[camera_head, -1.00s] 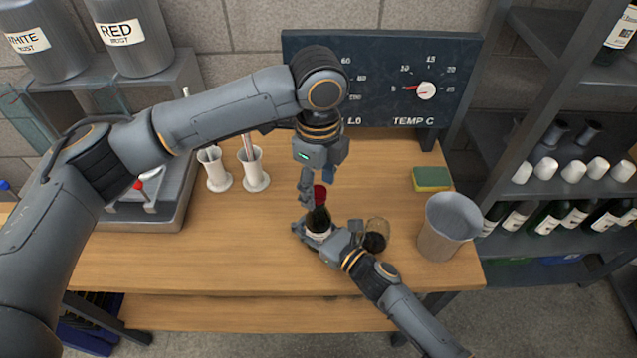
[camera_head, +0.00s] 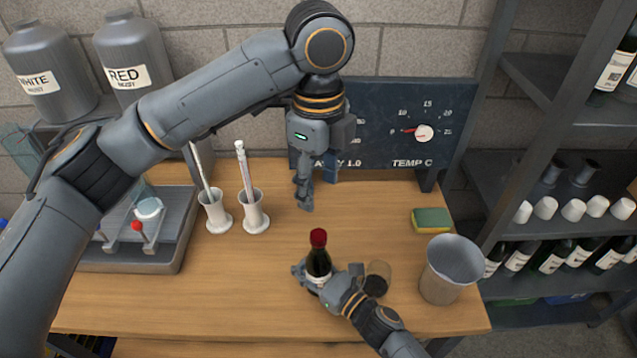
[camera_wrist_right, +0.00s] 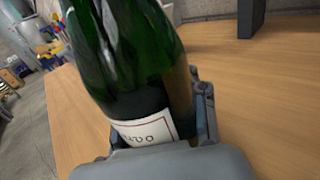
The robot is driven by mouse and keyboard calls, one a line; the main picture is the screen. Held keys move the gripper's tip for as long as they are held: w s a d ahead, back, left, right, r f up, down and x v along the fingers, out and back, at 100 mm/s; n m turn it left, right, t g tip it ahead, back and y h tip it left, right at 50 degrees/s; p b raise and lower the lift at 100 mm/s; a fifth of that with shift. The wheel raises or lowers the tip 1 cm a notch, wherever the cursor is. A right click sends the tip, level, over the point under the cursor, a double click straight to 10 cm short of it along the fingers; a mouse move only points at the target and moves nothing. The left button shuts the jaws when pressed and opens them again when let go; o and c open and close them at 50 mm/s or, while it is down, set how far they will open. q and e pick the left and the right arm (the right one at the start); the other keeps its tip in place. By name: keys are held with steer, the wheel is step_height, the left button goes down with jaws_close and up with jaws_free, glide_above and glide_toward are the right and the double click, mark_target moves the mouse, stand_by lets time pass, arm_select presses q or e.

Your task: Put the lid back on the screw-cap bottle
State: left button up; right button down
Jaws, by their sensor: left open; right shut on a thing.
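The screw-cap bottle (camera_head: 319,264) is dark green with a white label and stands upright on the workbench. A red lid (camera_head: 318,237) sits on top of its neck; I cannot tell whether it is screwed tight. My right gripper (camera_head: 312,276) is shut around the bottle's lower body. The right wrist view shows the green glass and label (camera_wrist_right: 148,128) close up between the fingers; the top is out of frame. My left gripper (camera_head: 306,193) is open and empty, above and behind the bottle, apart from the lid.
A glass jar (camera_head: 377,279) with dark contents stands just right of the bottle. A grey bucket (camera_head: 449,270) and a yellow-green sponge (camera_head: 431,220) are further right. Two white cylinders (camera_head: 254,213) stand left. A dark gauge panel (camera_head: 400,120) rises behind. The bench front left is clear.

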mark_target(319, 264)
steer(key=c, duration=0.6)
jaws_free()
steer(key=shift+c, duration=0.2)
steer(key=shift+r, duration=0.1)
step_height(319, 264, up, 10)
